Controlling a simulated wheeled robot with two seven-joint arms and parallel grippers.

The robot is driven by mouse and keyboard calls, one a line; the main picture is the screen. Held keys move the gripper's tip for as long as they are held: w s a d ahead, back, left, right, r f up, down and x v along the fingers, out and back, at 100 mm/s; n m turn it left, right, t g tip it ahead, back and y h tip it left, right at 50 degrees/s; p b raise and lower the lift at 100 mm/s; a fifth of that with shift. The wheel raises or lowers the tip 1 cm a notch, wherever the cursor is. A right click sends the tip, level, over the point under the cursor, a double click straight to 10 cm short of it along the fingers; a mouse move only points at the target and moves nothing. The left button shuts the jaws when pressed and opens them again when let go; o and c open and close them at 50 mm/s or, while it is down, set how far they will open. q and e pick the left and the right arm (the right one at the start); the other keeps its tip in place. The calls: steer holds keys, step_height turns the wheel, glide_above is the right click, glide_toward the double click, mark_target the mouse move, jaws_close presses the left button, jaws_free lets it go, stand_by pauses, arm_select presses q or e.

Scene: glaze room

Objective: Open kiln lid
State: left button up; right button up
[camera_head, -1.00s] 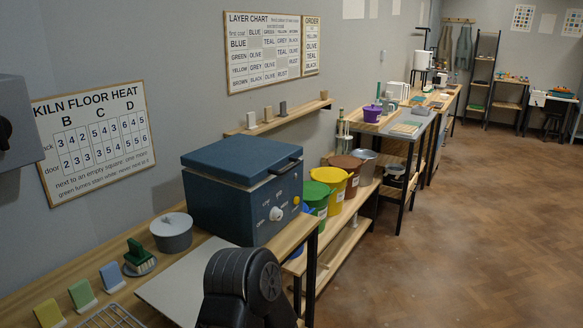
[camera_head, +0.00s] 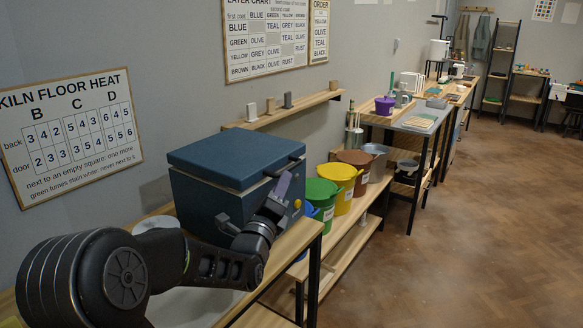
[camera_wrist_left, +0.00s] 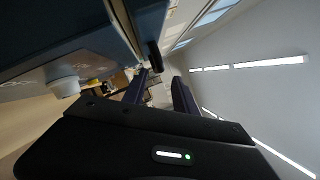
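The kiln (camera_head: 205,205) is a dark blue box on the wooden bench, with its blue lid (camera_head: 235,152) lying shut on top. The lid's dark handle (camera_head: 286,166) sticks out at the front edge; in the left wrist view the handle (camera_wrist_left: 155,57) shows just ahead of the fingertips. My left gripper (camera_head: 282,187) is at the kiln's front, just below the handle. In the left wrist view its two fingers (camera_wrist_left: 158,88) are apart, with nothing seen held between them. My arm hides part of the kiln's front. My right gripper is not in view.
Green (camera_head: 322,196), yellow (camera_head: 342,182) and brown (camera_head: 355,167) buckets stand on a lower bench right of the kiln. A wall shelf (camera_head: 300,109) with small blocks is behind it. A lidded pot is mostly hidden behind my arm. The floor at right is clear.

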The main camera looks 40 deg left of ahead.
mark_target(289, 168)
arm_select(q)
steer(key=p+x, duration=0.2)
steer(key=x, duration=0.6)
steer(key=shift+w+d+f, duration=0.1)
steer(key=shift+f, duration=0.1)
steer(key=shift+c, duration=0.2)
jaws_close()
stand_by(1.1)
